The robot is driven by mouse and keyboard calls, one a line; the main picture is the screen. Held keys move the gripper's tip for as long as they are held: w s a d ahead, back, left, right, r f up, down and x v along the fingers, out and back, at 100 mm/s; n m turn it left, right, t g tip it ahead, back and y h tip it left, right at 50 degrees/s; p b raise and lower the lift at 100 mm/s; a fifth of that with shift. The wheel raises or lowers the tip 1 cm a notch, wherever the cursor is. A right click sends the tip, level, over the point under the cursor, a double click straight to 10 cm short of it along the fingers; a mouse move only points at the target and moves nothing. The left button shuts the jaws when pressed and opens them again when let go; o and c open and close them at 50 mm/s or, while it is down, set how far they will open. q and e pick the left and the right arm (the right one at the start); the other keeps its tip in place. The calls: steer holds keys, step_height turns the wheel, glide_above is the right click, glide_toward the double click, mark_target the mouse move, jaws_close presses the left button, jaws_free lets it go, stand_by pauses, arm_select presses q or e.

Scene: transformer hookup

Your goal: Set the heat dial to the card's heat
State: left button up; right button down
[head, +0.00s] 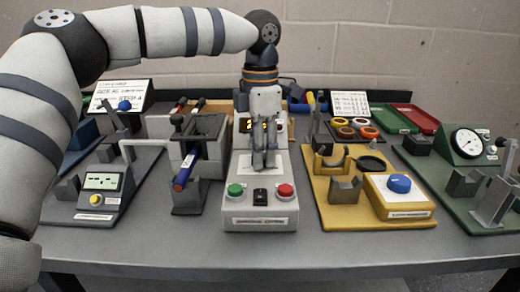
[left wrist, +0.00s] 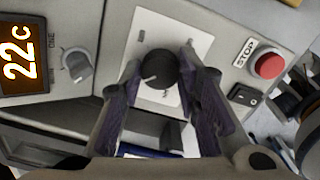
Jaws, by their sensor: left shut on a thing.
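The grey control unit (head: 262,205) stands at the middle of the table, with a green and a red button on its front. My left gripper (head: 263,158) reaches down over it and hides much of its top. In the left wrist view its two fingers (left wrist: 159,72) are shut on a black round dial (left wrist: 158,68), one on each side. The dial sits on a white plate and its white pointer mark points left. An orange display (left wrist: 20,50) reads 22C. A white card (head: 122,93) stands at the back left; its print is too small to read surely. My right gripper is out of view.
A grey knob (left wrist: 78,66) and a red STOP button (left wrist: 267,66) flank the dial. A yellow station (head: 340,212) with a blue knob stands right, a green gauge station (head: 455,190) farther right. A grey clamp stand (head: 190,195) stands left. The front table strip is clear.

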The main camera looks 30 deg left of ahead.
arm_select(q)
steer(key=shift+m, duration=0.3)
steer(key=o, duration=1.2)
step_height(320, 180, up, 12)
